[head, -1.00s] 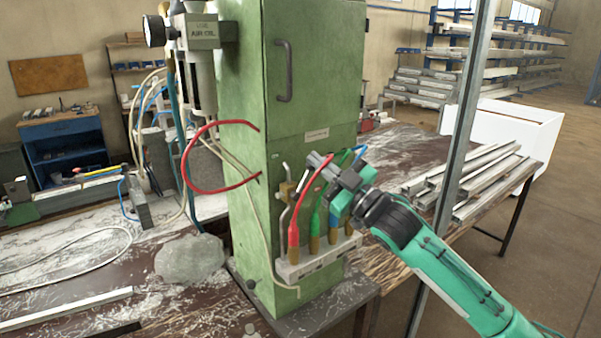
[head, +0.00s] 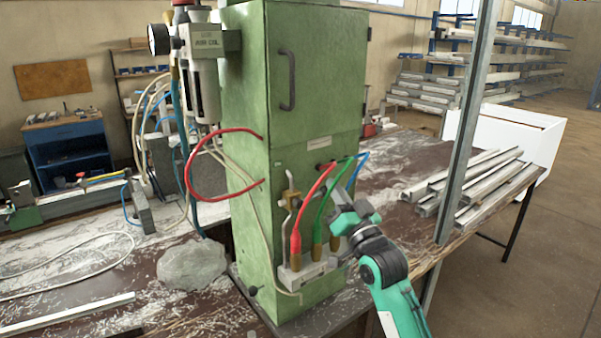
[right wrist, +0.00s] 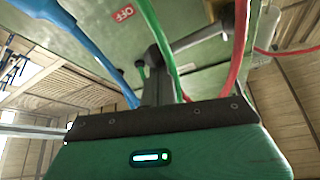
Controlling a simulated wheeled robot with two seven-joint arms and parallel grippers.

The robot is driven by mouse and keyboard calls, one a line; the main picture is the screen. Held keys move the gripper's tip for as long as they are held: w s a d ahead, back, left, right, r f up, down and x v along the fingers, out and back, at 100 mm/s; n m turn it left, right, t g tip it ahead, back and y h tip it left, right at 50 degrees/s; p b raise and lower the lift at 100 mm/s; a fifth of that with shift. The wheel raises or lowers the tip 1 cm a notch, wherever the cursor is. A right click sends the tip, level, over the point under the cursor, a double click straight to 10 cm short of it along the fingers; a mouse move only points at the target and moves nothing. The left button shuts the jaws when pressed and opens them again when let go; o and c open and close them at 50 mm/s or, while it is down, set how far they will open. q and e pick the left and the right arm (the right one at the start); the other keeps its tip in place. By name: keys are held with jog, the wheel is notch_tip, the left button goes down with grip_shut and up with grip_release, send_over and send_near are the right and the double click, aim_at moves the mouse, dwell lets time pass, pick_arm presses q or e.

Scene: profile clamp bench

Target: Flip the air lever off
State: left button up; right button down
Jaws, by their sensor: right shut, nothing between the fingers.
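A small brass valve (head: 291,199) with a thin grey metal piece above it sits on the front of the green cabinet (head: 313,95), left of the hoses; its handle is too small to read clearly. My right gripper (head: 340,198) is shut and empty, in front of the cabinet and right of the valve, beside the green and blue hoses. It is apart from the valve in the head view. In the right wrist view a red OFF label (right wrist: 123,13) shows on the cabinet, with a grey bar (right wrist: 200,38) near the fingers. My left gripper is out of view.
A red hose (head: 312,205), a green hose (head: 326,204) and a blue hose (right wrist: 88,40) run close around the right gripper. A grey upright post (head: 462,130) stands to the right. Metal profiles (head: 470,180) lie on the bench behind it.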

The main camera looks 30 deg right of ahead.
jog(key=shift+d+f, duration=0.15)
jog(key=shift+f, duration=0.3)
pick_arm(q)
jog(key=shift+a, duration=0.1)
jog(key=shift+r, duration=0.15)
